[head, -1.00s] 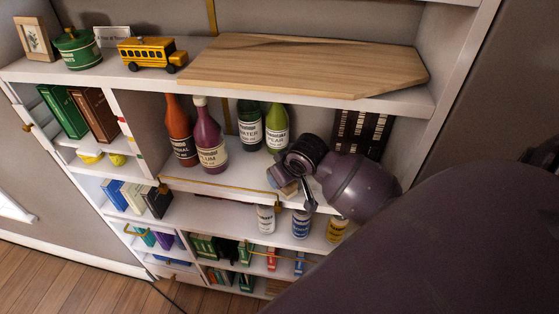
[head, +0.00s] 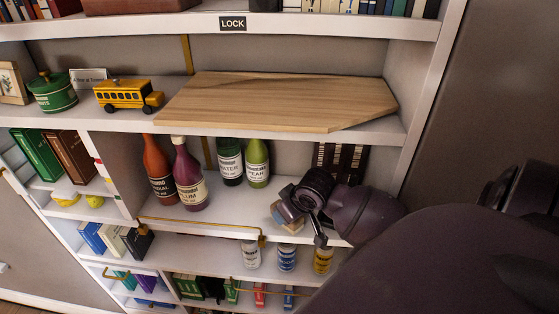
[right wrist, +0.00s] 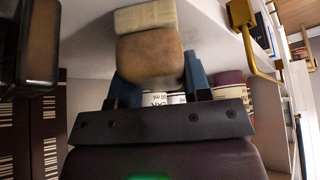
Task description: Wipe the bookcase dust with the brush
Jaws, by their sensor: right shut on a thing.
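The bookcase (head: 225,215) is white, with several shelves. My right gripper (head: 296,212) is in front of the bottle shelf, right of the bottles and below the wooden board. It is shut on the brush (head: 293,226), a small wooden block. In the right wrist view the brush (right wrist: 150,58) is a brown block with a cream end, between the blue-grey fingers of the gripper (right wrist: 158,82). The cream end is close to a white surface; I cannot tell if they touch. I cannot make out any dust. My left gripper is not in view.
Orange, plum and green bottles (head: 190,178) stand left of the brush. A wooden board (head: 280,100), yellow bus (head: 128,96) and green pot (head: 54,92) are on the shelf above. Small jars (head: 287,258) stand below. A gold rail (head: 200,225) runs along the shelf front.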

